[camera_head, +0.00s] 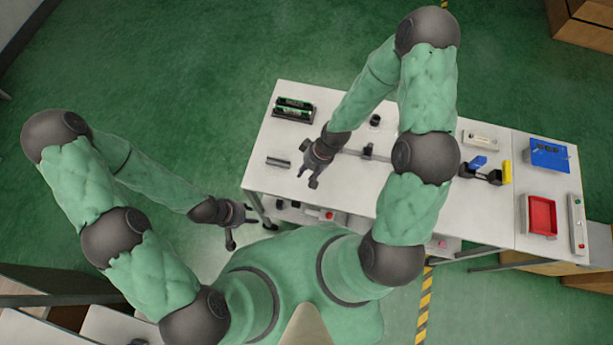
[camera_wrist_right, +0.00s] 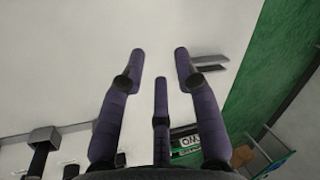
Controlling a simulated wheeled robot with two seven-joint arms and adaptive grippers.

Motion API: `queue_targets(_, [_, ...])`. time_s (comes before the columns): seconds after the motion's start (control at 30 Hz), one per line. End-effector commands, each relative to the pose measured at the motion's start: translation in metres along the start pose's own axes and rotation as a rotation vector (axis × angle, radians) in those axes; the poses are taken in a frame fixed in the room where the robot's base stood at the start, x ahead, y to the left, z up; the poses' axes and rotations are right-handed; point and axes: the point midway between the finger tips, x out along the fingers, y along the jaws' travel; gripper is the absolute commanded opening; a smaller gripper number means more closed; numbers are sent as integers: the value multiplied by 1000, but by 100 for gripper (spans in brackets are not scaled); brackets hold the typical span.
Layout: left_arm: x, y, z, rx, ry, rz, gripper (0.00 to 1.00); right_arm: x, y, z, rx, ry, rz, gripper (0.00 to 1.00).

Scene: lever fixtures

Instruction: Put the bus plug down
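A small dark grey bar (camera_head: 278,161), which may be the bus plug, lies flat on the white table's left side. It also shows as a dark bar (camera_wrist_right: 210,62) in the right wrist view, just past a fingertip. My right gripper (camera_head: 307,178) is above the table to the right of the bar, with its fingers spread. In the right wrist view, nothing is between the fingers (camera_wrist_right: 160,66), and they look apart from the bar. My left gripper (camera_head: 241,222) is off the table's front left corner, with its fingers apart and nothing visible in it.
A black holder with green-labelled parts (camera_head: 294,106) stands at the back left of the white table (camera_head: 340,195). A rail fixture (camera_head: 367,152) lies right of my right gripper. Further right are a blue-and-yellow lever fixture (camera_head: 487,172), a red tray (camera_head: 541,215) and a blue box (camera_head: 549,155).

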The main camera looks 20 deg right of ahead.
Motion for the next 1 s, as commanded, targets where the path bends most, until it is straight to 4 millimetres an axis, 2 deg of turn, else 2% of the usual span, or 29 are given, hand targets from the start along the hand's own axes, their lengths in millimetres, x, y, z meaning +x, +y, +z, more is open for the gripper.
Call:
queue_targets(0.03, [0, 0, 0, 0, 0, 0, 40, 13, -8, 18, 51, -8, -14, 32])
queue_targets(0.1, [0, 0, 0, 0, 0, 0, 40, 25, -15, 35, 120, 0, -20, 32])
queue_targets(0.2, [0, 0, 0, 0, 0, 0, 40, 36, -21, 56, 198, 6, -16, 32])
queue_targets(0.3, [0, 0, 0, 0, 0, 0, 40, 41, -22, 69, 246, 13, -6, 32])
queue_targets(0.47, [0, 0, 0, 0, 0, 0, 40, 43, -23, 76, 274, 18, 1, 32])
queue_targets(1.0, [0, 0, 0, 0, 0, 0, 40, 43, -23, 75, 272, 19, 1, 32])
